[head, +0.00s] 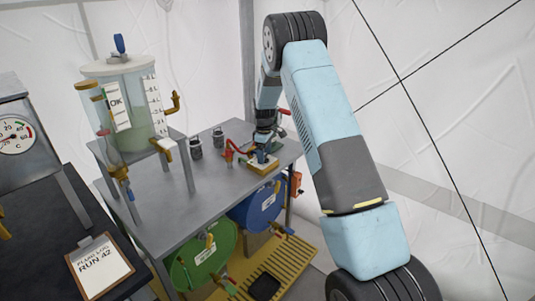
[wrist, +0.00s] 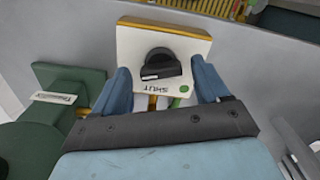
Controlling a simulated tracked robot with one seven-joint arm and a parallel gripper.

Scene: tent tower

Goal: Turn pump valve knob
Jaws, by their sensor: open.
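The black valve knob (wrist: 160,66) sits on a white plate (wrist: 195,50) with a tan edge. The plate has an upside-down label reading SHUT and a green dot near its lower right corner. My gripper (wrist: 160,70) is open, with one blue finger on each side of the knob and visible gaps between. I cannot tell how far above the plate the fingertips are. In the head view my gripper (head: 262,153) is over the plate (head: 263,168) near the table's front right corner, and it hides the knob.
A green pump-like part (wrist: 72,85) with a white tag stands left of the plate in the wrist view. In the head view, a red-handled fitting (head: 229,152), two dark canisters and a clear tank (head: 135,100) share the grey table (head: 195,210). Green and blue drums lie below.

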